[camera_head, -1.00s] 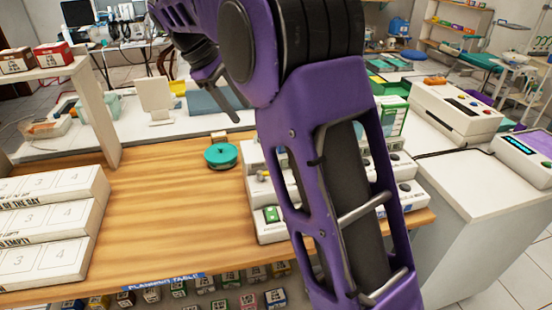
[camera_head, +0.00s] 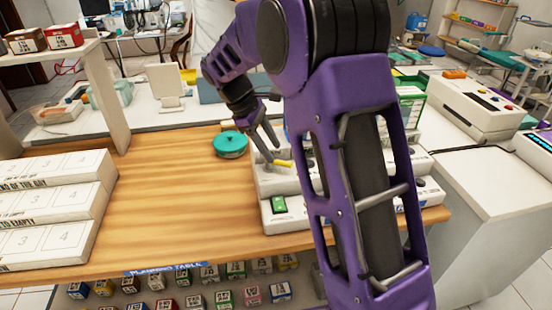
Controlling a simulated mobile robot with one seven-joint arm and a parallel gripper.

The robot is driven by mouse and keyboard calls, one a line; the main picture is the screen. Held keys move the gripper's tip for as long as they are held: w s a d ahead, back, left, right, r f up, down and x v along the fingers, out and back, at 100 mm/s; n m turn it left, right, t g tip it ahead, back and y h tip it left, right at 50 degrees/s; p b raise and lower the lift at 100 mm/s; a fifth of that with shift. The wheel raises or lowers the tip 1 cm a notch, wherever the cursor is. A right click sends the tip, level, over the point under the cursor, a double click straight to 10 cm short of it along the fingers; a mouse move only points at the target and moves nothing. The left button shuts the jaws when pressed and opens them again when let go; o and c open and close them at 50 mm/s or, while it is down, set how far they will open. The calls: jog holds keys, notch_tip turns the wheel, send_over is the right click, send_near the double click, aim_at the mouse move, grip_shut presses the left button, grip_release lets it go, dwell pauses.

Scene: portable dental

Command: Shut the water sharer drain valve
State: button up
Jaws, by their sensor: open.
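A small yellow lever (camera_head: 283,163), which looks like a valve handle, sticks out sideways on the white stepped unit (camera_head: 277,183) at the right of the wooden table. I cannot read a label that names it as the drain valve. My gripper (camera_head: 274,154) points down at this unit with its two grey fingers apart. One fingertip is close to the lever's left end; I cannot tell whether they touch. My purple arm hides much of the unit's middle.
A round teal lidded item (camera_head: 230,143) stands just left of my gripper. A green switch (camera_head: 278,204) is on the unit's lower front step. White stepped boxes (camera_head: 50,205) stand at the left. The wooden table's (camera_head: 165,190) middle is clear.

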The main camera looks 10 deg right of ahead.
aim_at(279, 161)
jog(key=shift+x, duration=1.7)
grip_shut()
